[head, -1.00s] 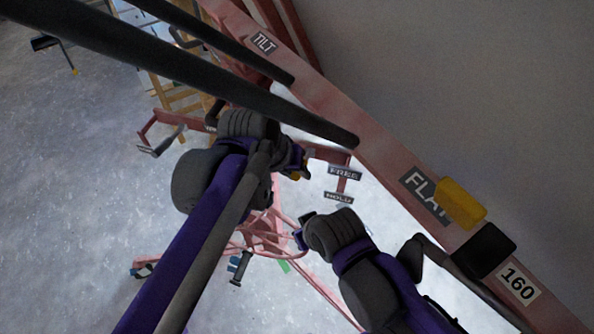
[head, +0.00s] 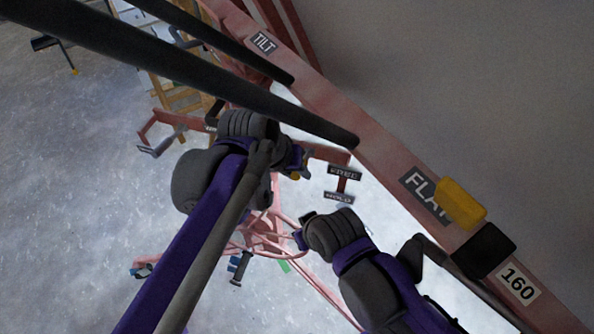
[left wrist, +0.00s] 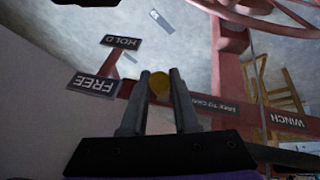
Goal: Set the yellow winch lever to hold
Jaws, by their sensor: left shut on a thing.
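The yellow winch lever's knob (left wrist: 159,86) sits between the two fingers of my left gripper (left wrist: 158,76) in the left wrist view. The fingers are shut on it. In the head view my left gripper (head: 300,164) largely hides the lever, and only a small yellow bit (head: 296,175) shows. A FREE plate (head: 344,172) and a HOLD plate (head: 339,198) stand to its right. In the left wrist view, the knob is about level with the FREE plate (left wrist: 93,85) and below the HOLD plate (left wrist: 122,42). My right gripper (head: 302,238) is lower, its fingers mostly hidden.
A pink-red beam (head: 385,165) with TILT, FLAT and 160 labels runs diagonally along a grey wall. A yellow block (head: 461,203) and a black block (head: 484,250) are on it. Pink frame legs (head: 262,232) stand below. Open floor (head: 80,200) lies left.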

